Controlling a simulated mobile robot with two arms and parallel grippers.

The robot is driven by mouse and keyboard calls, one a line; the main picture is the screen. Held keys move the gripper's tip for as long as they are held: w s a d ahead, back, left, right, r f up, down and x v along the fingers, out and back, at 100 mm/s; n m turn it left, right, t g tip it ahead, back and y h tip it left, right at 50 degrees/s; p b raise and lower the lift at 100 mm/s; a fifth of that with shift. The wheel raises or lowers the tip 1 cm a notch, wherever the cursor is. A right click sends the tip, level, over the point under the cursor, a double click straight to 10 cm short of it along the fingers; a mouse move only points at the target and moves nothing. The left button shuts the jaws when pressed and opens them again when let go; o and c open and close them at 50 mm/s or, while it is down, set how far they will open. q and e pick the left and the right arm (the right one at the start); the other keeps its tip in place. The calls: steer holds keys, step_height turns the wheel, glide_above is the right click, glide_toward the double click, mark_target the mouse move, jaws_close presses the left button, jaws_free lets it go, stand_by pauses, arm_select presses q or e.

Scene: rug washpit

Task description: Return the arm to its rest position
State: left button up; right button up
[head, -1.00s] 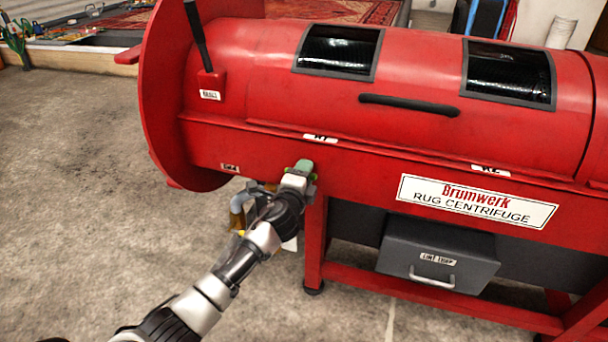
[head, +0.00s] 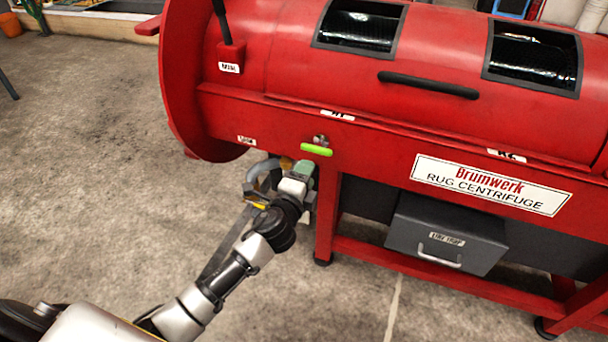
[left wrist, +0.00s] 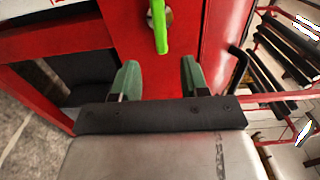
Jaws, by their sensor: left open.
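My left arm reaches in from the lower left of the head view. Its left gripper (head: 304,172) is just below a bright green handle (head: 316,150) on the front of the red rug centrifuge (head: 290,118). In the left wrist view the green-tipped fingers (left wrist: 158,78) stand apart with nothing between them. The green handle (left wrist: 159,28) shows beyond the fingers, apart from them, below a round metal fitting's edge. My right gripper is not in view.
The centrifuge's red leg (head: 328,215) stands right beside the gripper. A grey lint drawer (head: 445,235) hangs under the drum. A grey curved pipe (head: 262,172) is behind the wrist. Bare concrete floor (head: 90,190) lies open to the left.

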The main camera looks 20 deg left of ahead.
arm_select(q)
steer(key=shift+s, duration=0.45)
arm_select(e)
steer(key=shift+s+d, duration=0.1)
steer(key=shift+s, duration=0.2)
